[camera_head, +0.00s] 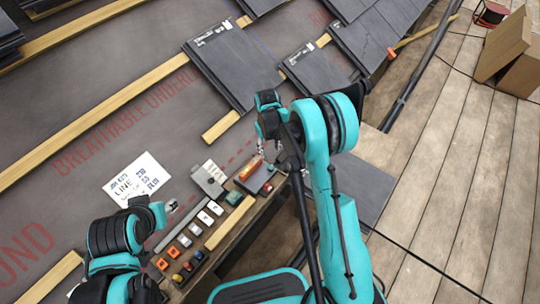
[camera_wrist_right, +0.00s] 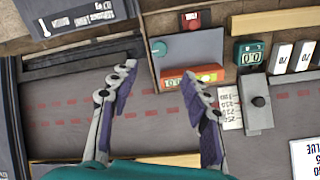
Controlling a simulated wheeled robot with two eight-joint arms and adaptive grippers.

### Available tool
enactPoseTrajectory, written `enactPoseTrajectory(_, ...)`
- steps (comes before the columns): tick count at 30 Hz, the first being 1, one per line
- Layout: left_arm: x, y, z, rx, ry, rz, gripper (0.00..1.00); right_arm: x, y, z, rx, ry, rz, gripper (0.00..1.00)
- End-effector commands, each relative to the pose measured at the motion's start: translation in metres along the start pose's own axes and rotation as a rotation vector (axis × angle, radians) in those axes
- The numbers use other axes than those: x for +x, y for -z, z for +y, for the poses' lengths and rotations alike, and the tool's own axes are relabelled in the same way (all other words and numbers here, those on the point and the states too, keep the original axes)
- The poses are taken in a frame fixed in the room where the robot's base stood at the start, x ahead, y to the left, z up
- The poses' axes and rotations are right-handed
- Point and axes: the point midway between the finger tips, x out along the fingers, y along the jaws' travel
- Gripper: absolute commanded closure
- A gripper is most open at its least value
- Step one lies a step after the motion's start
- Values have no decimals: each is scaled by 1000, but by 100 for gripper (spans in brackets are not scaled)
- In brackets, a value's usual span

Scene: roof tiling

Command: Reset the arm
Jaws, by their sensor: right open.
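My right arm, teal and black, reaches up from the lower right in the head view. Its gripper (camera_head: 275,156) hangs over the work strip, near a grey plate and an orange device. In the right wrist view the right gripper (camera_wrist_right: 160,76) is open, its two fingers wide apart with nothing held between them. The orange device with a green display (camera_wrist_right: 192,79) lies beyond the right-hand fingertip, along the edge of the grey plate (camera_wrist_right: 200,47). My left arm is folded at the lower left, its gripper (camera_head: 168,208) small and partly hidden, apart from the tools.
Dark slates (camera_head: 230,68) and wooden battens (camera_head: 100,130) lie on the grey underlay. A tool rail (camera_head: 222,236) with several small blocks runs below the grippers. A paper sign (camera_head: 138,180) lies left. Planks (camera_head: 450,180) and a cardboard box (camera_head: 508,52) are right.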

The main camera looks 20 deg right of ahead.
Motion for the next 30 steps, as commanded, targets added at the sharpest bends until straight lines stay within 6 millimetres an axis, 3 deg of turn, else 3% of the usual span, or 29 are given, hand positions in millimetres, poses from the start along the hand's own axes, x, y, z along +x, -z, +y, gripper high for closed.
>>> enactPoseTrajectory(20,0,0,0,0,0,0,60,-10,-1,0,1,-1,3,52)
enactPoseTrajectory(23,0,0,0,0,0,0,60,-25,-5,0,9,-4,21,52)
enactPoseTrajectory(30,0,0,0,0,0,0,60,-113,-45,-4,63,-22,142,52)
